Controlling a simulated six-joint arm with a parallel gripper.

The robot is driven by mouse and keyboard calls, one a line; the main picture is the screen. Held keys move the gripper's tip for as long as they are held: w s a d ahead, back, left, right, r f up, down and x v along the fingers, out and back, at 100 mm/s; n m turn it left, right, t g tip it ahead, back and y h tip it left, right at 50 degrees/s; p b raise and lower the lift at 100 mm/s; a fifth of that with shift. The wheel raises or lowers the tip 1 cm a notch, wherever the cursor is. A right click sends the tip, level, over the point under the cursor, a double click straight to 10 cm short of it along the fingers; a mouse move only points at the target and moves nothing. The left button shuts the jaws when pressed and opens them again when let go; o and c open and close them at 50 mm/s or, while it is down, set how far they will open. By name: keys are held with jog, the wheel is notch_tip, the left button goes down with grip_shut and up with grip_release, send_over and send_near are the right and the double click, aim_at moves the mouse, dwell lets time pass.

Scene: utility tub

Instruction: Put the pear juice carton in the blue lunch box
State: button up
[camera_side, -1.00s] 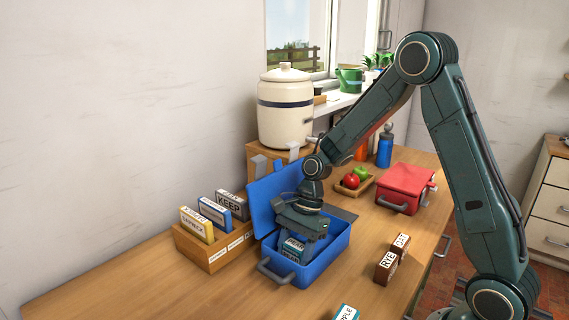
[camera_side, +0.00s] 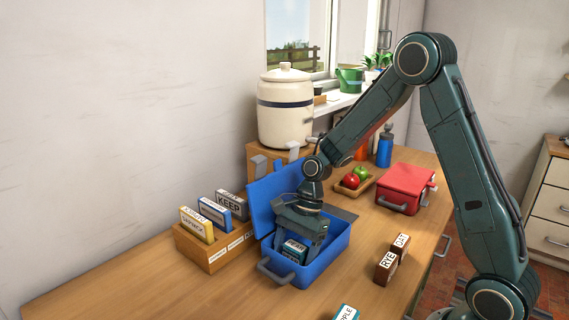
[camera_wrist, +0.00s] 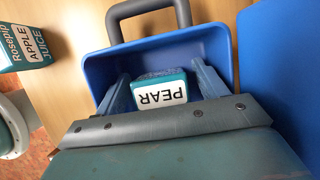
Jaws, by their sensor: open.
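The pear juice carton (camera_side: 293,250), teal with a white label, is inside the open blue lunch box (camera_side: 328,259), near its handle end. It looks tilted in the side view. In the wrist view the PEAR label (camera_wrist: 162,94) shows between my fingers, and the box wall (camera_wrist: 215,50) surrounds it. My gripper (camera_side: 303,243) reaches down into the box. Its fingers (camera_wrist: 163,95) are open, one on each side of the carton, with a gap visible at least on the right. The carton's underside is hidden.
A wooden file box (camera_side: 213,254) with cards stands left of the lunch box. A closed red lunch box (camera_side: 405,189) and a fruit tray (camera_side: 355,185) are behind right. RYE and OAT boxes (camera_side: 386,266) stand to the right. An apple juice carton (camera_side: 347,313) is at the front.

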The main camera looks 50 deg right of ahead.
jog(key=v, duration=1.2)
jog(key=shift+r, duration=0.1)
dwell(0.4)
jog(key=s+a+r+n+t+h, duration=0.1)
jog(key=s+r+n, duration=0.3)
jog(key=s+n, duration=0.5)
jog(key=s+a+r+n+t+h, duration=0.1)
jog(key=s+r+n+t+h, duration=0.2)
jog(key=s+n, duration=0.6)
jog(key=shift+s+a+r+t, duration=0.4)
jog(key=shift+s+r+t, duration=0.45)
jog(key=shift+s, duration=0.4)
